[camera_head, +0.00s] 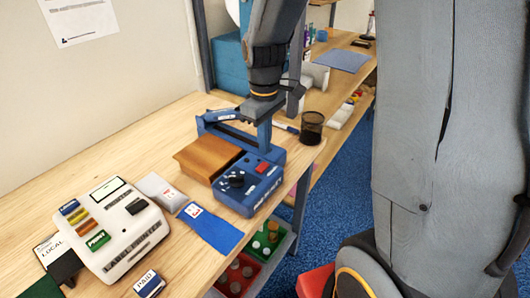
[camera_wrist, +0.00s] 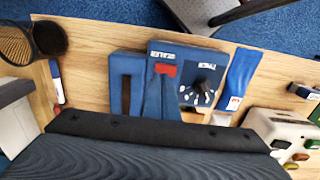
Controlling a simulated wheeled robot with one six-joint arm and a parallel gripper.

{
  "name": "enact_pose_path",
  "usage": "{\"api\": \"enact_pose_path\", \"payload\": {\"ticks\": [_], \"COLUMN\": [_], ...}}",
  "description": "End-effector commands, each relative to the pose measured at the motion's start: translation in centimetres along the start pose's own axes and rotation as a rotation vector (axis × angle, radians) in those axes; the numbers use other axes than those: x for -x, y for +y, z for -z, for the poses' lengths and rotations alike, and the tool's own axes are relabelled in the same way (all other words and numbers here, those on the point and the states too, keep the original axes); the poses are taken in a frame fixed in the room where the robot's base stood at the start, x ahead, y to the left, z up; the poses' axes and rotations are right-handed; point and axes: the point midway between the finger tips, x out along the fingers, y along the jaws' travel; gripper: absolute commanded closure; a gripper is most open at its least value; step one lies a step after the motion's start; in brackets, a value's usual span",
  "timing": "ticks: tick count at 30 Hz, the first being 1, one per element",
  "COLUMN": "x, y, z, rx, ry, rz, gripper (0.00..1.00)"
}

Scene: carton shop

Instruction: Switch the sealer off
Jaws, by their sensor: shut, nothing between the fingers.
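The sealer (camera_head: 240,203) is a blue box on the bench, with a red switch (camera_head: 262,167) and a black knob (camera_head: 237,180) on its top. The wrist view also shows the sealer (camera_wrist: 212,56), its switch (camera_wrist: 166,69) and its knob (camera_wrist: 204,87). Which way the switch is set I cannot tell. My gripper (camera_head: 265,150) points down, shut and empty, its tips close to the switch at the sealer's back part. Whether they touch it I cannot tell. In the wrist view my gripper's fingertips (camera_wrist: 162,78) overlap the switch's near edge.
A brown block (camera_head: 207,158) sits left of the sealer. A blue sheet (camera_head: 210,228), a white labelled machine (camera_head: 124,228) and a small white box (camera_head: 160,190) lie nearer. Bins sit below the bench edge.

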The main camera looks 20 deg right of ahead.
Motion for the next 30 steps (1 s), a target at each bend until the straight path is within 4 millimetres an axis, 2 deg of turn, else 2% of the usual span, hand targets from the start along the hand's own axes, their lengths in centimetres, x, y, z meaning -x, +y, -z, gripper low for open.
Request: {"api": "enact_pose_path", "payload": {"ticks": [3,9,30], "x": [-1.6,-3.5,-4.6], "y": [-0.1,0.0,0.1], "z": [-0.1,-0.1,0.0], "rx": [0.0,0.0,0.0], "ry": [-0.003,-0.001,0.0], "rz": [0.002,0.0,0.0], "gripper": [1.0,1.0,1.0]}}
